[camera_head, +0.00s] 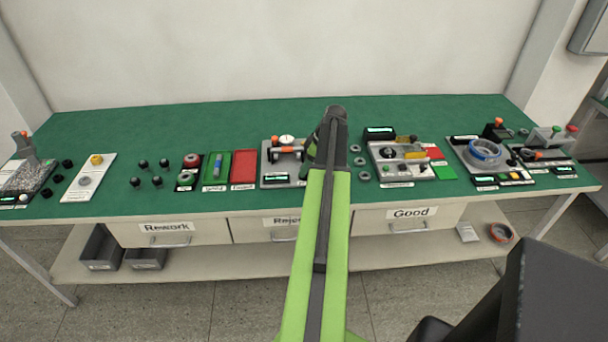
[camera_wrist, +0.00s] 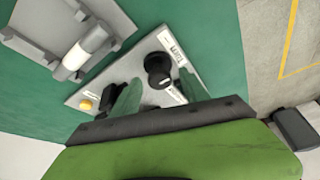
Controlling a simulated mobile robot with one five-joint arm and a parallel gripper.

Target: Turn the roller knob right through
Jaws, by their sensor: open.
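A round black knob (camera_wrist: 158,65), which I take to be the roller knob, stands on a pale plate (camera_wrist: 80,98) in the wrist view, with white labels beside it. My gripper (camera_wrist: 158,92) is open, with its two green fingers low in the wrist view on either side of the area just below the knob. I see nothing held, and I cannot tell whether a finger touches the knob.
A yellow button (camera_wrist: 85,104) sits on the same plate. A grey fixture with a pale cylinder (camera_wrist: 85,52) stands beside it. In the head view, several stations line the green bench (camera_head: 230,118), including a gauge station (camera_head: 287,140) and one with levers (camera_head: 400,158) either side of my arm.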

